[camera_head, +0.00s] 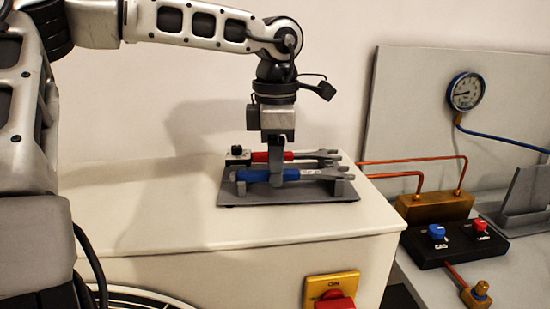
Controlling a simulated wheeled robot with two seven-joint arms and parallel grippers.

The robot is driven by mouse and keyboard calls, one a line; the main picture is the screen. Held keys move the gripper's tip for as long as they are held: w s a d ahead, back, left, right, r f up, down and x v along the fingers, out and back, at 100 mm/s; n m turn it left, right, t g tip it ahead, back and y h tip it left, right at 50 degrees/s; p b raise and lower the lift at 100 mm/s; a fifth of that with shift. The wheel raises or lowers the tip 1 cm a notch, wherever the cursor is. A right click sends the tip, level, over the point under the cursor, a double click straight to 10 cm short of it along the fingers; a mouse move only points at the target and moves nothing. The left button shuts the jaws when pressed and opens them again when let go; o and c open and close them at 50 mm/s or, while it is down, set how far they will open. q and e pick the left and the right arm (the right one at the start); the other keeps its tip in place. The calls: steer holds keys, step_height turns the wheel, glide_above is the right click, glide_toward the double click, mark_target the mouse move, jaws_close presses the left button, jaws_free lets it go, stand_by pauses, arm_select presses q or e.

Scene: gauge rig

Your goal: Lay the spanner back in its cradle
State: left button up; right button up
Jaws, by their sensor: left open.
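A spanner with a blue handle (257,175) lies level across the upright supports of a dark grey cradle plate (285,196), its grey jaw end pointing right. A second spanner with a red handle (262,156) lies behind it, roughly parallel. My left gripper (290,174) points straight down over the middle of the blue spanner and is open. One finger shows at the front of the blue spanner's shaft; the other finger is hidden. I cannot tell whether the fingers touch the spanner. My right gripper is not in view.
The cradle stands on a white cabinet (170,220) with a red switch on a yellow plate (332,292) at its front. To the right are copper pipes, a brass block (434,207), a black box (455,243) with blue and red knobs, and a gauge (465,91). The cabinet top's left is clear.

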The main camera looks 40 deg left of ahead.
arm_select(q)
step_height(320, 180, up, 16)
steer(key=shift+p, duration=0.4)
stand_by(0.5)
